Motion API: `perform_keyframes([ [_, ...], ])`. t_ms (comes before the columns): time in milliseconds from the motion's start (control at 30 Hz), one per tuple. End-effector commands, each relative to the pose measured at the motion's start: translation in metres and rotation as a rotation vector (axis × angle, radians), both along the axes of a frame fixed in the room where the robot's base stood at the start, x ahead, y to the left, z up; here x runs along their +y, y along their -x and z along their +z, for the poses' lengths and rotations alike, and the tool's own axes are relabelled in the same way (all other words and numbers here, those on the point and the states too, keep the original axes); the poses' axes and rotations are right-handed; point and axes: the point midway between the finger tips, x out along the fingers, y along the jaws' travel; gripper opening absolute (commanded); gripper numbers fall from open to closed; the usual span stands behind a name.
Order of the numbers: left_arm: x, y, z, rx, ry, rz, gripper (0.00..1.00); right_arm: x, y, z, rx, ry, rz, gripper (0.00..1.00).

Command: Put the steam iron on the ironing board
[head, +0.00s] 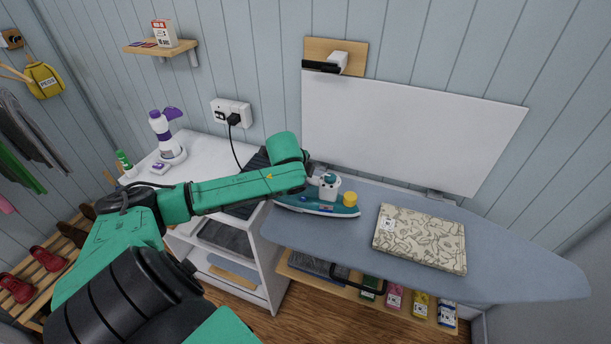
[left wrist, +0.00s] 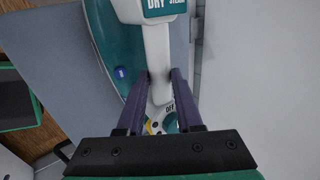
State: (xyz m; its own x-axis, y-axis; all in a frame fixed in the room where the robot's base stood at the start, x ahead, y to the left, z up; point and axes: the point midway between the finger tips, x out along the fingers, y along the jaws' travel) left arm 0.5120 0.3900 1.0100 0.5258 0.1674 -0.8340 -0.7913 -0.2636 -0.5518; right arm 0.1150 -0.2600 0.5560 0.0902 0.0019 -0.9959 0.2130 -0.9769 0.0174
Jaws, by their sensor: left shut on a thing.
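The teal and white steam iron (head: 318,207) is at the left end of the blue-grey ironing board (head: 335,242), sole down and roughly level. I cannot tell whether its sole touches the board. My left gripper (head: 317,182) reaches it from the left, its fingers partly hidden by my arm. In the left wrist view, the fingers (left wrist: 162,80) are shut on the white handle of the iron (left wrist: 157,45), one on each side. The board shows beside it in that view (left wrist: 50,55). My right gripper is not in view.
A folded patterned cloth (head: 420,238) lies on the board right of the iron. A white panel (head: 410,135) rises behind the board. The board's right end is clear.

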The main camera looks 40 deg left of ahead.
Motion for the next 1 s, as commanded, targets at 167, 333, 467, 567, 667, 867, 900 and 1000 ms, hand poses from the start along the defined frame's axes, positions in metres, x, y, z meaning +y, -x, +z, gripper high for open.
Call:
perform_keyframes([
  [167, 0.000, -0.002, 0.000, -0.008, -0.001, 0.000, 0.00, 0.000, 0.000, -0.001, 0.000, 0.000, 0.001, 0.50],
  [333, 0.000, -0.002, -0.002, -0.008, -0.001, 0.000, 0.00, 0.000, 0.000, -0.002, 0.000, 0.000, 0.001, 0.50],
  [467, 0.000, -0.002, -0.003, -0.007, -0.001, 0.000, 0.00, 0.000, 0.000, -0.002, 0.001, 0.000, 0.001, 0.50],
  [567, 0.000, -0.001, -0.004, -0.007, -0.001, -0.001, 0.65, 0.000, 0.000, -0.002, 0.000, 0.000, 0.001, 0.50],
  [667, 0.000, -0.001, -0.004, -0.005, -0.001, -0.001, 0.69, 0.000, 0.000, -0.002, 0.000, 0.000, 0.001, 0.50],
  [867, 0.000, 0.001, -0.008, 0.005, 0.001, 0.001, 0.69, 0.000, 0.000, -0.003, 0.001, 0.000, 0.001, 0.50],
  [900, 0.000, 0.002, -0.007, 0.005, 0.001, 0.001, 0.69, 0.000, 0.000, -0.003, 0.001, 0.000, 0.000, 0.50],
  [1000, 0.000, 0.006, 0.001, 0.002, -0.002, 0.002, 0.69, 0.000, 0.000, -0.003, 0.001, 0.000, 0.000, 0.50],
])
